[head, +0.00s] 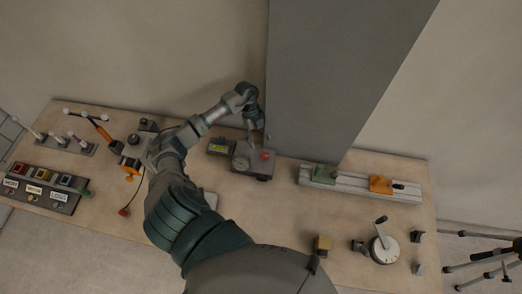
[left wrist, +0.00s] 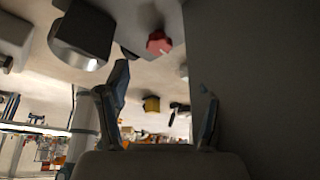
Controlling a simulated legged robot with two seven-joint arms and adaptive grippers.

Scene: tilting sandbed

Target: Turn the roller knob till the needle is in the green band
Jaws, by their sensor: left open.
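A small grey box (head: 243,170) stands on the bench near the foot of the grey column. Any needle or green band is too small to make out. In the left wrist view a red lobed knob (left wrist: 158,42) shows beyond the fingertips, with a grey cylinder (left wrist: 82,35) to its left. I cannot tell which part is the roller knob. My left gripper (head: 257,132) hangs over the back of the box; its fingers (left wrist: 158,118) are apart and empty. My right gripper is out of view.
The large grey column (head: 340,70) rises right beside my left gripper. A rail (head: 358,184) with green and orange blocks lies to the right. A crank wheel (head: 384,249) stands at the front right.

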